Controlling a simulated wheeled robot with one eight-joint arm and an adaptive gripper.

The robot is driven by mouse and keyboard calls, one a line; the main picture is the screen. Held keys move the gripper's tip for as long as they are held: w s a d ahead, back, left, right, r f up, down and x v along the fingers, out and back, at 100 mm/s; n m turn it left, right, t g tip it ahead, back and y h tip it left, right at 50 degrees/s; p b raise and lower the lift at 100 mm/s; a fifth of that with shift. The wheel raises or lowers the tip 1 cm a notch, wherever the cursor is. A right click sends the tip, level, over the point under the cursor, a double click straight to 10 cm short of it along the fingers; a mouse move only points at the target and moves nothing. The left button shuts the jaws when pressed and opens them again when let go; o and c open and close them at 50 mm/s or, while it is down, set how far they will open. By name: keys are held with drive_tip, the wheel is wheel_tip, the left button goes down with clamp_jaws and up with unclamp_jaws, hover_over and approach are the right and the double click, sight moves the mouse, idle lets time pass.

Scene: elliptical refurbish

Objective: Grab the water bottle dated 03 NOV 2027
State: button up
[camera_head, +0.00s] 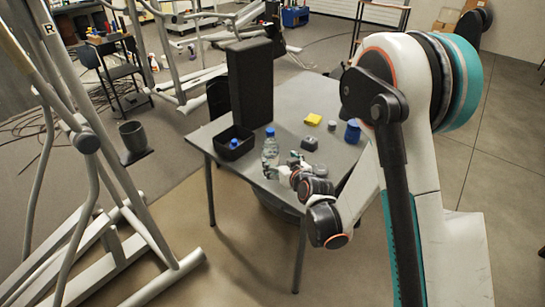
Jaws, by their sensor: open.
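A clear water bottle (270,155) with a blue cap stands upright near the front edge of the grey table (205,135). Its date print is too small to read. My gripper (283,172) is open, low at the table's front edge, just right of the bottle's lower part. I cannot tell whether a finger touches the bottle. A black open box (226,154) left of the bottle holds something with a blue cap (233,143), mostly hidden by the box wall.
A tall black panel (250,85) stands behind the bottle. A yellow block (313,119), a dark small object (309,143), a small grey piece (332,125) and a blue container (352,132) are to the right. Exercise-machine frames (95,190) fill the left.

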sight(270, 152)
drive_tip(key=b+x, duration=0.1)
drive_tip(key=x, duration=0.4)
drive_tip(key=shift+s, duration=0.1)
drive_tip(key=shift+r+b+x, duration=0.15)
drive_tip(key=shift+b+x, duration=0.5)
drive_tip(key=shift+x, duration=0.95)
drive_tip(key=shift+r+b+x, duration=0.15)
drive_tip(key=shift+b+x, duration=0.45)
drive_tip(key=shift+x, duration=1)
drive_tip(key=shift+w+d, duration=0.15)
drive_tip(key=shift+w, duration=0.05)
drive_tip(key=shift+c, duration=0.3)
drive_tip(key=c, duration=1.5)
drive_tip(key=shift+c, duration=0.2)
drive_tip(key=shift+r, duration=0.1)
